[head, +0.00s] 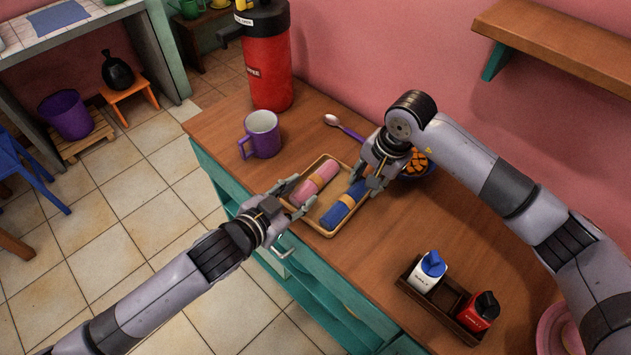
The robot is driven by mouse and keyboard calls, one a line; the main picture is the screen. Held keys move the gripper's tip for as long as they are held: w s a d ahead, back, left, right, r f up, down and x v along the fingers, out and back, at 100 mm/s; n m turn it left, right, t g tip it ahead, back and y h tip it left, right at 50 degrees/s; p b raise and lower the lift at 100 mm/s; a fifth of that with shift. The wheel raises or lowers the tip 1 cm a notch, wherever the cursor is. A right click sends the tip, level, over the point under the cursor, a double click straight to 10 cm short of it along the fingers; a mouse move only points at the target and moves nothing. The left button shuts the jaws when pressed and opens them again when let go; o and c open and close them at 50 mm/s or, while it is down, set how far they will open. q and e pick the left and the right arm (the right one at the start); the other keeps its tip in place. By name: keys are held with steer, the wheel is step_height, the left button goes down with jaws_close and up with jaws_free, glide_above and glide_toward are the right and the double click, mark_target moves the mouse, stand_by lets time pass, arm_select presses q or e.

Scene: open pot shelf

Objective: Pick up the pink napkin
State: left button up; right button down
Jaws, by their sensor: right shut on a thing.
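The rolled pink napkin (318,178) with a tan band lies in a shallow tan tray (331,233) on the wooden counter. A rolled blue napkin (338,211) with a similar band lies beside it on the right. My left gripper (297,196) is at the tray's left side, its fingers open by the near end of the pink napkin. My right gripper (368,184) is at the tray's right side, shut on the far end of the blue napkin; its fingers partly hide the contact.
A purple mug (264,136) and a red dispenser (267,65) stand behind the tray. A spoon (345,128) and a bowl of food (417,164) are near my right gripper. A wooden caddy (447,300) with bottles sits front right. A wall shelf (560,45) is above right.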

mark_target(308, 189)
arm_select(q)
steer(key=shift+f+x, duration=0.1)
steer(key=shift+x, duration=1.65)
steer(key=shift+f+x, duration=0.15)
steer(key=shift+x, duration=1.65)
arm_select(e)
steer(key=shift+s+f, duration=0.25)
steer(key=shift+f, duration=0.15)
arm_select(q)
steer(key=shift+s, duration=0.15)
steer(key=shift+c, duration=0.3)
steer(key=c, duration=0.7)
step_height(308, 189, up, 10)
steer(key=shift+r, duration=0.1)
arm_select(e)
steer(key=c, duration=1.5)
jaws_free()
steer(key=shift+c, duration=0.2)
steer(key=o, duration=0.5)
steer(key=shift+w, duration=0.15)
